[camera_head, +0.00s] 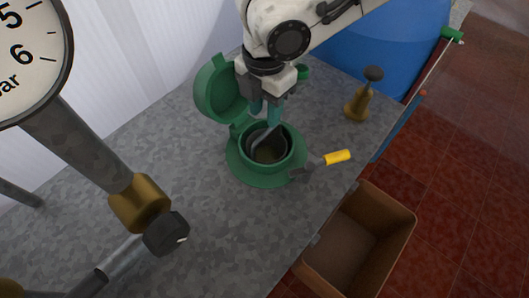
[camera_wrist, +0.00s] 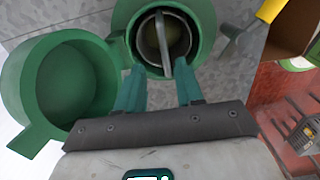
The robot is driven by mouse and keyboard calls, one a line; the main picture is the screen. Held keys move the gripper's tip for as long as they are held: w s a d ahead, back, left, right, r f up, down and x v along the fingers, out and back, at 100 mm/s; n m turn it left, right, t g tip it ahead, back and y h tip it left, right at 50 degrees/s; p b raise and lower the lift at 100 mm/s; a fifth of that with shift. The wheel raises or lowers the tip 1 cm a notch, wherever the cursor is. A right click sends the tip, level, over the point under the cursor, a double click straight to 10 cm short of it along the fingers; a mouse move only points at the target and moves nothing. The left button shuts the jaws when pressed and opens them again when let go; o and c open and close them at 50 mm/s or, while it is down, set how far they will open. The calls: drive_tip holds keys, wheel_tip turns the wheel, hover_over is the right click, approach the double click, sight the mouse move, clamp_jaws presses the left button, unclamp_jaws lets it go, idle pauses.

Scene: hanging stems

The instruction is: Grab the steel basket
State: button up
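The steel basket (camera_head: 270,153) sits inside the round green housing (camera_head: 240,172), whose hinged green lid (camera_head: 215,90) stands open at the left. In the wrist view, the basket (camera_wrist: 149,42) shows as a grey metal rim with a bail handle (camera_wrist: 166,58) across its opening. My gripper (camera_head: 264,122) is above the housing with its teal fingers pointing down. In the wrist view, my gripper (camera_wrist: 160,74) is open, with a clear gap between the fingers. The handle lies in line with that gap. I cannot tell whether a finger touches it. The basket's lower part is hidden.
A yellow-handled lever (camera_head: 338,157) juts right from the housing. A brass fitting with a dark knob (camera_head: 362,95) stands behind it. A pressure gauge (camera_head: 25,50) and pipework fill the left. A brown bin (camera_head: 390,248) is beyond the grey worktop's right edge.

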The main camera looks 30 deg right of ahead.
sight(267, 131)
drive_tip(key=shift+s+f+b, duration=0.2)
drive_tip(key=shift+f+b, duration=0.05)
drive_tip(key=shift+f, duration=1.5)
drive_tip(key=shift+s+f+b, duration=0.15)
drive_tip(key=shift+f+b, duration=0.05)
drive_tip(key=shift+f, duration=1.55)
clamp_jaws()
